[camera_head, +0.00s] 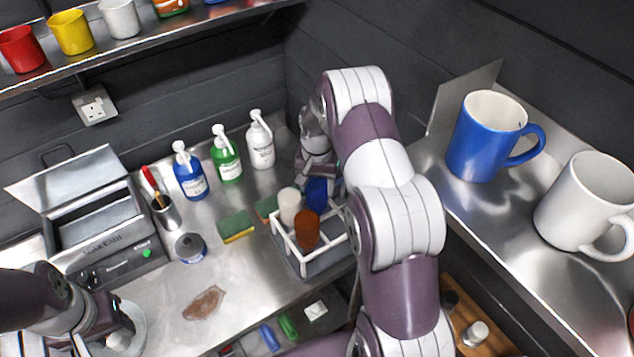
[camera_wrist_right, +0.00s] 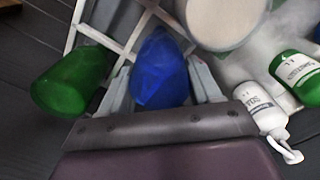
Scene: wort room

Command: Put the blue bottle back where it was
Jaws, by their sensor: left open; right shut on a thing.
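The blue bottle (camera_head: 317,194) is at the back right of a white rack (camera_head: 332,240), and it also shows in the right wrist view (camera_wrist_right: 160,68). My right gripper (camera_head: 320,178) is shut on it, one finger on each side. I cannot tell whether the bottle rests fully in its compartment or is held slightly above. A white bottle (camera_head: 289,205) and a brown bottle (camera_head: 307,229) stand in the rack. A green bottle (camera_wrist_right: 72,80) shows beside the rack's bars in the wrist view. My left gripper (camera_head: 108,325) is open at the lower left, away from the rack.
A sponge (camera_head: 237,226), a tin (camera_head: 190,248) and a brown patch (camera_head: 204,302) lie left of the rack. Large blue (camera_head: 480,140) and white (camera_head: 580,200) mugs stand right.

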